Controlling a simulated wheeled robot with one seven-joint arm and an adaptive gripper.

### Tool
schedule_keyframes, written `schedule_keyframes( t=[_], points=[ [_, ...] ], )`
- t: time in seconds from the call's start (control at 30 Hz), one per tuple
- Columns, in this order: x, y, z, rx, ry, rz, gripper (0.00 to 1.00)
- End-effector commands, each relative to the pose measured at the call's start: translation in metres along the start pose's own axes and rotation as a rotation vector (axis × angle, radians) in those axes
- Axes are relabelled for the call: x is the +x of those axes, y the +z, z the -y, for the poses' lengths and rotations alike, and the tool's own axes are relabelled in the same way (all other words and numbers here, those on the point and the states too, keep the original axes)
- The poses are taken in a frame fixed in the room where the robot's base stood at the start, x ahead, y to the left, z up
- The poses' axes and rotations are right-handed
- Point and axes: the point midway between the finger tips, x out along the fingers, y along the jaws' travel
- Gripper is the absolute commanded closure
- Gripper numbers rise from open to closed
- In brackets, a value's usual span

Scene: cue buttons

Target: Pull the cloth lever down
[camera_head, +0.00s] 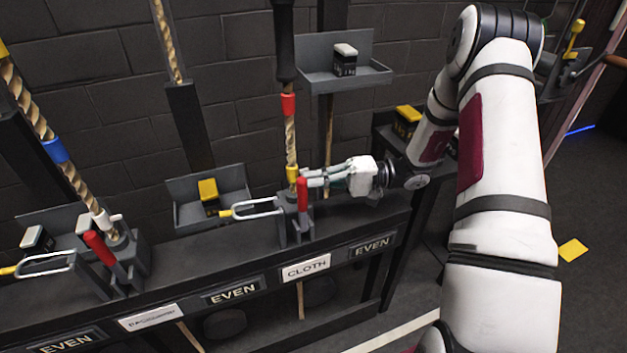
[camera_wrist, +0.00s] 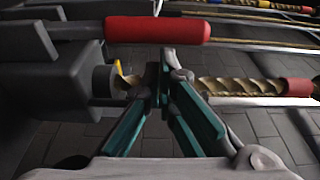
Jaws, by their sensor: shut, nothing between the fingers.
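The cloth lever (camera_head: 303,193) has a red handle and stands upright on a dark bracket above the white CLOTH label (camera_head: 306,267). Its red handle (camera_wrist: 160,30) lies across the top of the wrist view. My gripper (camera_head: 311,178) comes in from the right, near the top of the handle. In the wrist view, the teal-lined fingers of my gripper (camera_wrist: 165,66) meet at the tips with nothing between them. The tips are just below the handle in the picture, in front of a twisted rope (camera_wrist: 220,87). I cannot tell whether they touch the handle.
A silver loop with a yellow tip (camera_head: 255,209) sticks out left of the cloth lever. Another red lever (camera_head: 99,248) stands at the far left. EVEN labels (camera_head: 234,291) line the dark rail. A tray with a grey-topped block (camera_head: 345,60) hangs behind.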

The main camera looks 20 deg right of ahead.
Motion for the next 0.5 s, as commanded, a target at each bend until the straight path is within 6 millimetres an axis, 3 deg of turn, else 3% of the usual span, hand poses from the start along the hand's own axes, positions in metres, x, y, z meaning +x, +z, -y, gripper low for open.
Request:
schedule_keyframes(
  t=[0.5],
  points=[
    [-0.0027,0.011,0.0023,-0.092,-0.022,0.0,1.0]
  ],
)
